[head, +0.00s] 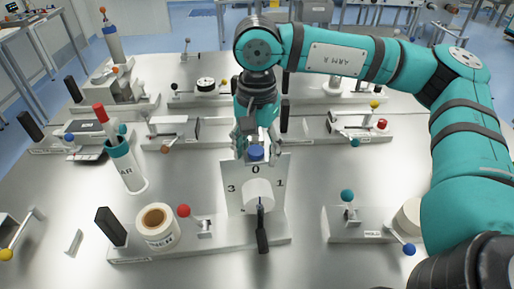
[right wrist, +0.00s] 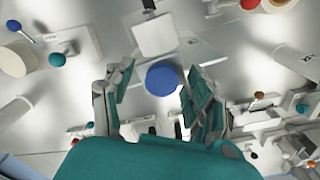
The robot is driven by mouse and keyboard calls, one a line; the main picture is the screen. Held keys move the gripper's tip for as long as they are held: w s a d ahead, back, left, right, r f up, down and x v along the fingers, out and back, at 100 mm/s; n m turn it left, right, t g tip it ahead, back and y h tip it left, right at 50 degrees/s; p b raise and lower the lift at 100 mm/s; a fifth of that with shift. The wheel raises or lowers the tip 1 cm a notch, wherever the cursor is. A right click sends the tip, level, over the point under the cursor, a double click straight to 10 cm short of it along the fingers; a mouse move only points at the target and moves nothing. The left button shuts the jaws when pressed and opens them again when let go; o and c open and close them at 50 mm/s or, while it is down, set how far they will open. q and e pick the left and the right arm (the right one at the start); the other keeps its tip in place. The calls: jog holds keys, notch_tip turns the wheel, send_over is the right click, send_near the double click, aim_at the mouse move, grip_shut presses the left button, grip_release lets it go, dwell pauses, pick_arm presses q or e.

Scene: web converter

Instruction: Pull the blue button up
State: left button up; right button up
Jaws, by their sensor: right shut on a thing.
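The blue button (head: 256,153) is at the top of a white numbered panel (head: 235,190), just above the 0. My right gripper (head: 257,142) comes down from above, with its fingers on either side of the button. In the right wrist view, the round blue button (right wrist: 163,78) lies between the teal-padded fingers of my right gripper (right wrist: 157,90), which is shut on it. The button's lower part is hidden by the panel and fingers. My left gripper is not in view.
A white knob (head: 258,192) with a black lever (head: 262,230) sits on the panel below the button. A tape-like roll (head: 158,226) and a red ball lever (head: 183,211) stand to the left. A teal ball lever (head: 347,196) stands to the right. Bare metal table lies between.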

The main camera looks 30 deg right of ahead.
aim_at(256, 150)
jog(key=shift+w+a+r, duration=0.1)
jog(key=shift+w+r, duration=0.05)
jog(key=shift+r, duration=0.15)
jog(key=shift+r+p, duration=0.55)
jog(key=shift+r, duration=0.35)
dwell(0.5)
jog(key=o, duration=1.5)
jog(key=shift+f, duration=0.1)
jog(key=shift+r+p, duration=1.4)
jog(key=shift+r, duration=1.6)
jog(key=shift+f, duration=0.1)
